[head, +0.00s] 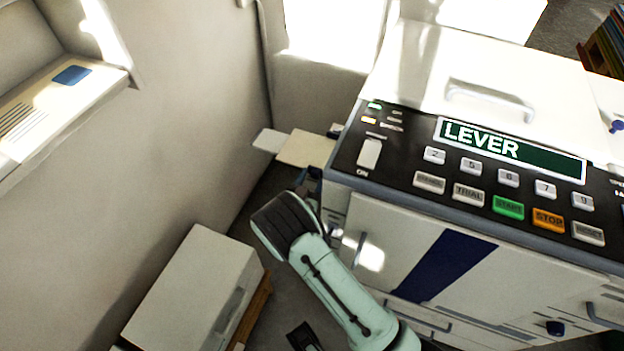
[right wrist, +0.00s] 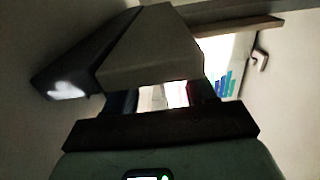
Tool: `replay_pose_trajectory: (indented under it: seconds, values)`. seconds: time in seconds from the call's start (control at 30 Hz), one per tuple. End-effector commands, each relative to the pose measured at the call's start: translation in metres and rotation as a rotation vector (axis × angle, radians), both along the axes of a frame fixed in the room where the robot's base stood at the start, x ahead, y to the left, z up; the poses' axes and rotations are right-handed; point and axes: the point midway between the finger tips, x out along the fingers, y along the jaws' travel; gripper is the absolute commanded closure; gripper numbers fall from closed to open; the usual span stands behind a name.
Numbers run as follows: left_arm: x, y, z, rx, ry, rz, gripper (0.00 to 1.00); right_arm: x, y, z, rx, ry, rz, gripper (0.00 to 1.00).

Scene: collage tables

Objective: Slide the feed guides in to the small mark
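A cream feed tray (head: 305,149) sticks out from the left side of the white machine (head: 415,235), with a paler flat piece (head: 269,140) at its outer end. I cannot make out the feed guides or the small mark. My right arm reaches up to just below the tray. My right gripper (head: 312,178) is mostly hidden behind its own wrist there. In the right wrist view, its dark fingers (right wrist: 163,97) stand apart with a bright gap between them. A grey-beige block-like part (right wrist: 150,48) covers their tips; contact is unclear. My left gripper is not clearly seen.
A white cabinet (head: 193,285) stands at lower left. A wall shelf (head: 55,105) is at upper left. A narrow floor strip lies between wall and machine.

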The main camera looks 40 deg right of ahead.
Motion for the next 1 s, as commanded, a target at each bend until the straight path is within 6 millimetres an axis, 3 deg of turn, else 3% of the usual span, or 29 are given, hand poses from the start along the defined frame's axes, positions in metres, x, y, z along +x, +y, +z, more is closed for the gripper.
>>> replay_pose_trajectory:
  seconds: [0.27, 0.7, 1.0]
  values:
    - [-0.002, -0.001, 0.002, -0.003, 0.007, -0.003, 0.57, -0.006, 0.013, 0.000, 0.001, 0.000, 0.002, 0.45]
    - [-0.014, -0.006, 0.012, -0.018, 0.038, -0.016, 0.57, -0.049, 0.096, 0.001, 0.000, 0.001, 0.003, 0.45]
    - [-0.017, -0.007, 0.014, -0.021, 0.046, -0.020, 0.57, -0.061, 0.119, 0.000, 0.000, 0.000, 0.000, 0.45]
